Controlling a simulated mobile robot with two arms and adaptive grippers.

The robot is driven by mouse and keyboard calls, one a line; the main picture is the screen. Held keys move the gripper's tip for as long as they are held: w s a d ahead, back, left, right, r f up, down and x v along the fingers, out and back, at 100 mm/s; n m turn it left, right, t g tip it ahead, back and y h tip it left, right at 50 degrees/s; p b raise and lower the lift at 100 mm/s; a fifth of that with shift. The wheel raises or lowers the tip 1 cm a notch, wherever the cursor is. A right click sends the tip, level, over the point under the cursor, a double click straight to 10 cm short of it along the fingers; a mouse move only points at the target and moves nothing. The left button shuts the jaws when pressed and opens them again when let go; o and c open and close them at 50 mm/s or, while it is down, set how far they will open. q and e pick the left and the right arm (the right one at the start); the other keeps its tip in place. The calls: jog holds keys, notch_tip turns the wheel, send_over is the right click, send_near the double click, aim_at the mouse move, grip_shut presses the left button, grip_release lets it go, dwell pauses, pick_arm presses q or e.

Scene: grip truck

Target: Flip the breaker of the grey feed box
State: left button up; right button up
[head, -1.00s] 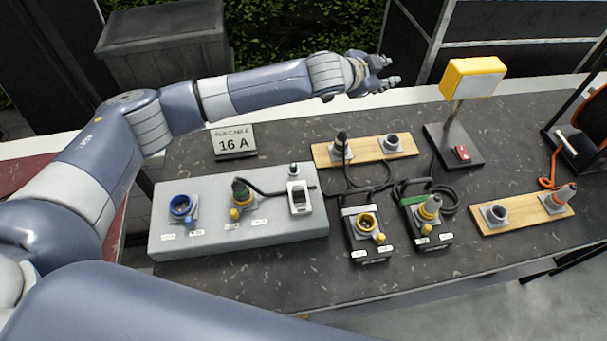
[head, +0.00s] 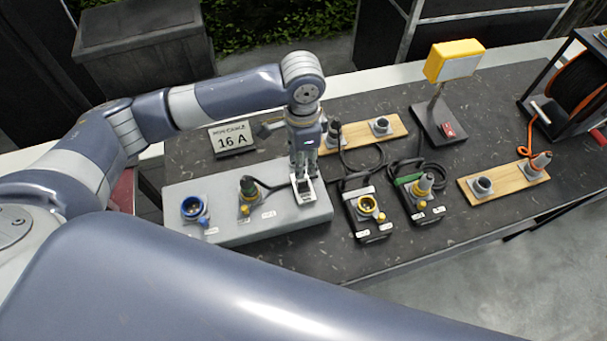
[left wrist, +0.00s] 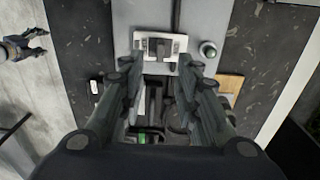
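The grey feed box (head: 262,229) lies on the left part of the dark table. Its breaker (head: 305,190), a dark switch in a white frame, is at the box's right end. It also shows in the left wrist view (left wrist: 160,49), where I cannot tell which way the switch stands. My left gripper (head: 304,173) points down just above the breaker. In the left wrist view its fingers (left wrist: 160,70) are apart with nothing between them, on either side of the breaker's lower edge. My right gripper (left wrist: 37,41) shows open and empty at the left wrist view's left edge.
A round knob (left wrist: 208,49) stands beside the breaker. The feed box carries a blue socket (head: 193,208) and a plug with a cable (head: 249,188). Two black boxes (head: 368,232) (head: 424,207) stand to the right. A 16 A sign (head: 232,139), wooden boards (head: 360,132) and a yellow lamp (head: 453,61) are around.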

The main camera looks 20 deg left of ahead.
aim_at(303, 180)
pick_arm(q)
notch_tip(303, 180, down, 9)
jog(key=shift+r+p, duration=0.15)
jog(key=shift+p, duration=0.85)
grip_shut()
